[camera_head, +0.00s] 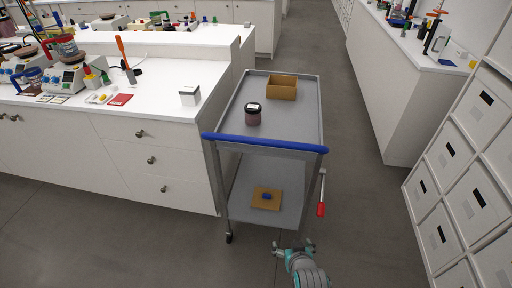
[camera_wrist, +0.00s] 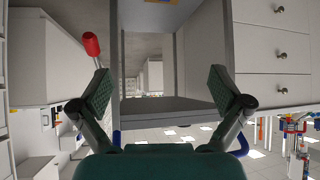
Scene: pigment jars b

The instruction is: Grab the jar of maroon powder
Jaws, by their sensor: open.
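The jar of maroon powder (camera_head: 253,118) has a black lid with a white label. It stands upright on the top tray of a grey metal cart (camera_head: 288,120), left of the tray's middle. My gripper (camera_head: 294,246) is at the bottom of the head view, in front of the cart and well apart from the jar. In the wrist view, my gripper (camera_wrist: 157,80) has its two fingers spread wide with nothing between them. That view looks upside down and faces the cart's front. The jar does not show there.
A cardboard box (camera_head: 282,87) sits behind the jar on the tray. The cart has a blue handle bar (camera_head: 264,143) along its front and a red-tipped lever (camera_head: 321,208) at its right. A brown board (camera_head: 267,204) with a blue item lies on the lower shelf. A white bench (camera_head: 150,150) stands left.

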